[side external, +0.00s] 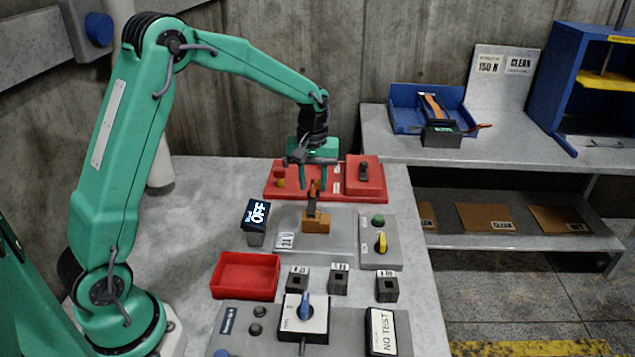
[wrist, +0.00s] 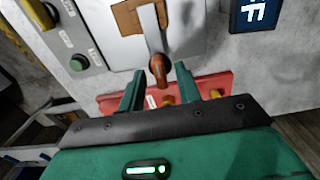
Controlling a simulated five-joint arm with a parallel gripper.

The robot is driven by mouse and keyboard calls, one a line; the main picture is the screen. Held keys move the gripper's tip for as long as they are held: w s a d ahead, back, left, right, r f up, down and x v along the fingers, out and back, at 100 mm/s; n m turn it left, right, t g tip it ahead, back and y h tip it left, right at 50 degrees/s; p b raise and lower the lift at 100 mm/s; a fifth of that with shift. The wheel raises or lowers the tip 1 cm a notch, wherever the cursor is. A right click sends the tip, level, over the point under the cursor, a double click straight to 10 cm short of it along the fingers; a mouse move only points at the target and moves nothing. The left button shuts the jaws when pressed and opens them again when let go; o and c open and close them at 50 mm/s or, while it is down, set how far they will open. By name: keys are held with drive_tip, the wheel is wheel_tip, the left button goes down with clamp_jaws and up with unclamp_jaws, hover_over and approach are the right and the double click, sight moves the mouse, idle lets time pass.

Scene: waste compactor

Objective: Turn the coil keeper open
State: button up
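The part I take to be the coil keeper is an orange-brown block (side external: 316,222) with an upright dark lever and a reddish-brown knob, on a grey plate in the side view. In the wrist view the block (wrist: 128,17) is at the top, partly cut off, and the knob (wrist: 157,68) points toward my gripper. My gripper (side external: 306,184) is above and around the knob's height, pointing down. In the wrist view its two green fingers (wrist: 159,82) are apart, with the knob near the gap between their tips. I see no finger touching it.
A red panel (side external: 282,190) lies behind the keeper. A display reading OFF (side external: 256,215) stands left, and a grey box (side external: 378,258) with a green button and yellow knob stands right. In front are a red tray (side external: 246,292), several small black blocks and a blue-handled switch (side external: 305,306).

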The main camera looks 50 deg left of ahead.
drive_tip(key=shift+f, duration=0.15)
drive_tip(key=shift+c, duration=0.2)
clamp_jaws()
drive_tip(key=shift+m, duration=0.4)
drive_tip(key=m, duration=0.8)
drive_tip(key=shift+m, duration=0.4)
drive_tip(key=m, duration=0.4)
drive_tip(key=shift+m, duration=2.2)
